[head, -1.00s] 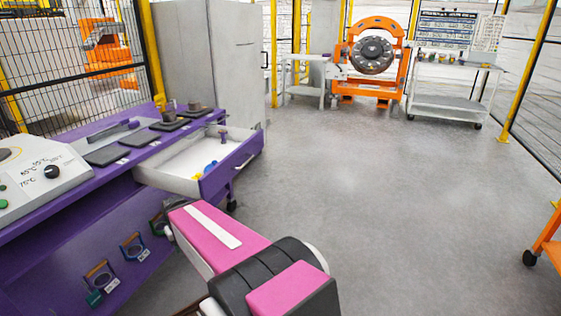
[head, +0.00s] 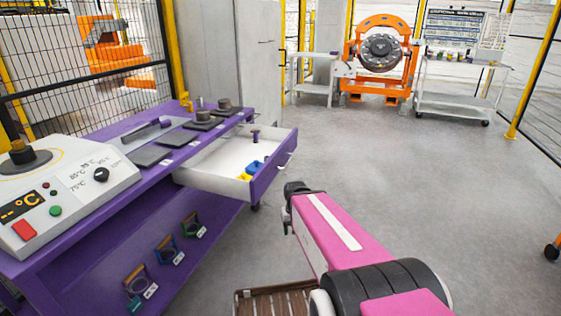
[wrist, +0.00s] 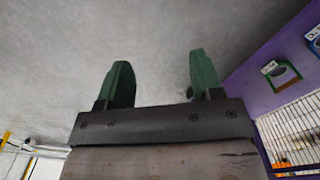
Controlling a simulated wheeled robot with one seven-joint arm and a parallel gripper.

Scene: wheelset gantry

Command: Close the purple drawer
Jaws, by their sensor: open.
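The purple drawer (head: 274,177) is pulled out of the purple bench (head: 100,200) in the head view. Its purple front has a handle and faces right, and its white inside shows. A blue piece, a yellow piece and a small dark purple piece lie in it. My arm reaches up from the lower right, its dark far end just right of and below the drawer front, apart from it in the picture. My gripper (wrist: 161,82) shows in the wrist view with two green fingers spread wide and nothing between them. The drawer is not visible in the wrist view.
A control box (head: 70,190) and dark pads stand on the bench top. Several labelled ring-like items hang on its lower panel. A grey cabinet (head: 240,60) and mesh fence stand behind. The orange wheelset stand (head: 378,60) and a white cart (head: 460,90) are far back. Floor right of the drawer is clear.

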